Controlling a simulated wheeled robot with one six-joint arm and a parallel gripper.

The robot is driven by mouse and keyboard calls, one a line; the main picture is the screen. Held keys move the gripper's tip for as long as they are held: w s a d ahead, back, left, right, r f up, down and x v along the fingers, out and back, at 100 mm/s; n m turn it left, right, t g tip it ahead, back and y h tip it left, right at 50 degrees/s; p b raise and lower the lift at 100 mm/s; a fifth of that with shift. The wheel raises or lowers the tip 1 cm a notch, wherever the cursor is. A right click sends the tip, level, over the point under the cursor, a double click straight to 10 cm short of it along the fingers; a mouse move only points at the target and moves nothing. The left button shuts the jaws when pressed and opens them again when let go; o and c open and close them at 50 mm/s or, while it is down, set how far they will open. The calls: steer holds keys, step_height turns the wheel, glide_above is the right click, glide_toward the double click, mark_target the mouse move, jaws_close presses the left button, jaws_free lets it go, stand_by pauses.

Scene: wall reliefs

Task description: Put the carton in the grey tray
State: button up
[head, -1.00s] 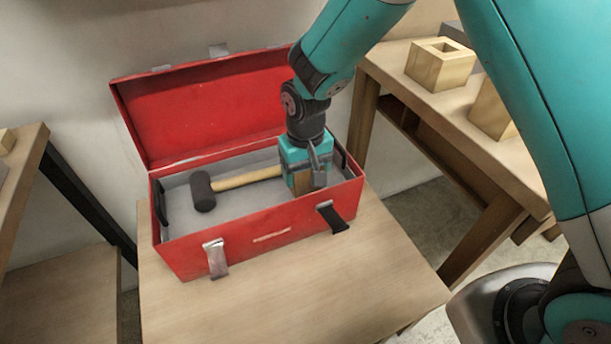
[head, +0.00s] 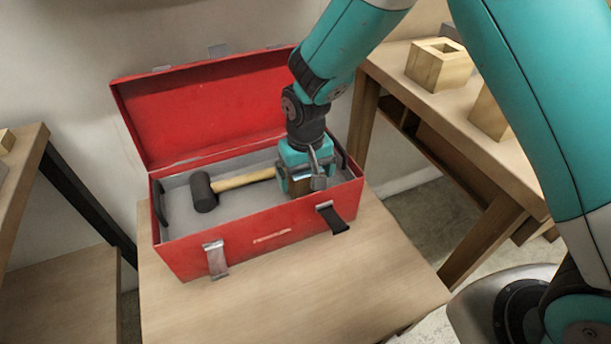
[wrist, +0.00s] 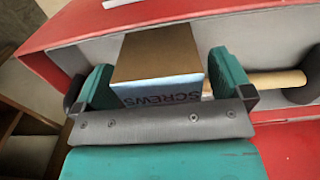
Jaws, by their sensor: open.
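The carton (wrist: 158,52) is a brown box with a pale side printed "SCREWS". In the wrist view it sits between my gripper's two teal fingers (wrist: 163,82), which are open with little room at its sides. In the head view my gripper (head: 302,182) points down into the right end of a red toolbox, mostly hiding the carton. The grey tray (head: 235,205) appears to be the grey inside of this toolbox. The carton is at its right end; I cannot tell whether it rests on the floor.
A mallet (head: 204,190) with a black head lies in the tray, its handle running toward my gripper. The red toolbox (head: 268,236) has its lid open at the back and stands on a wooden table (head: 310,295). A bench (head: 430,95) with wooden blocks is at right.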

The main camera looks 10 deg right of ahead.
step_height(320, 180, up, 12)
steer(key=shift+f+p, duration=0.25)
steer(key=shift+p, duration=0.15)
steer(key=s+d+r+n+y, duration=0.2)
steer(key=s+r, duration=0.4)
steer(key=s, duration=0.5)
steer(key=s+d+r+n+y, duration=0.2)
steer(key=s+r, duration=0.4)
steer(key=s, duration=0.5)
steer(key=shift+s+d+n, duration=0.4)
